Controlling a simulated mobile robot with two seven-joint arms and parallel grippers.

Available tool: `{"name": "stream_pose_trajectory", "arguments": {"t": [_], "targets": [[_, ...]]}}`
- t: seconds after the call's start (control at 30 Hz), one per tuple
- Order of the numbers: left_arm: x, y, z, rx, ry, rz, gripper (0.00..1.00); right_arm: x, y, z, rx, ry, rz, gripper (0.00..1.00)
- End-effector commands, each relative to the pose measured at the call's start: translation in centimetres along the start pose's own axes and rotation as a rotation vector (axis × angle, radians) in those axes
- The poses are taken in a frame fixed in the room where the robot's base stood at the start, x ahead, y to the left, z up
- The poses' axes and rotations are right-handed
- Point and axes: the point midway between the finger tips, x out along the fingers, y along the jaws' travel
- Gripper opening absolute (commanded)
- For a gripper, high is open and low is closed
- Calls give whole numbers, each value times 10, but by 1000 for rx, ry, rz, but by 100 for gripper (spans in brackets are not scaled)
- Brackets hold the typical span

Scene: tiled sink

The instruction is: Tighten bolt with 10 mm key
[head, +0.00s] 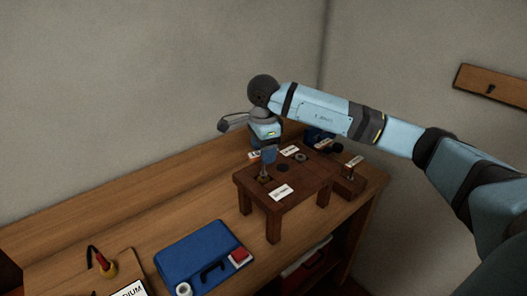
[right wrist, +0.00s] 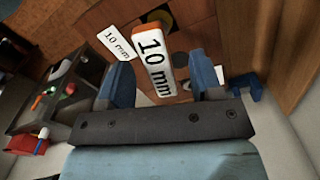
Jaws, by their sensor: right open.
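The 10 mm key (right wrist: 153,62), with an orange and white labelled handle, shows in the right wrist view between the fingers of my right gripper (right wrist: 162,82). The fingers are apart, with a gap on both sides of the handle. A white 10 mm label (right wrist: 116,43) lies on the wood beside it. In the head view my right gripper (head: 268,157) points down over the left part of a small dark wooden stand (head: 293,207). A grey metal piece shows just under the fingers; I cannot tell whether it is key or bolt. My left gripper is out of view.
The stand has several holes and white labels, and a lower wooden block (head: 347,184) with a label stands at its right. A blue case (head: 203,255) lies on the bench at front, with a small red box (head: 241,257) and a white roll (head: 183,289). The bench's left back is clear.

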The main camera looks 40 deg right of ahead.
Motion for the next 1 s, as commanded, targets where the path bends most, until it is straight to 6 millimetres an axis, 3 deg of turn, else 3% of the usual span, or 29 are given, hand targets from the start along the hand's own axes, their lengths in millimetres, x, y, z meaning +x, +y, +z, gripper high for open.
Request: {"name": "stream_pose_trajectory", "arguments": {"t": [0.57,1.0], "targets": [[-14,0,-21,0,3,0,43,-49,0,0,0,0,-1,60],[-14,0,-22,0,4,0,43,-51,0,0,0,1,0,60]]}}
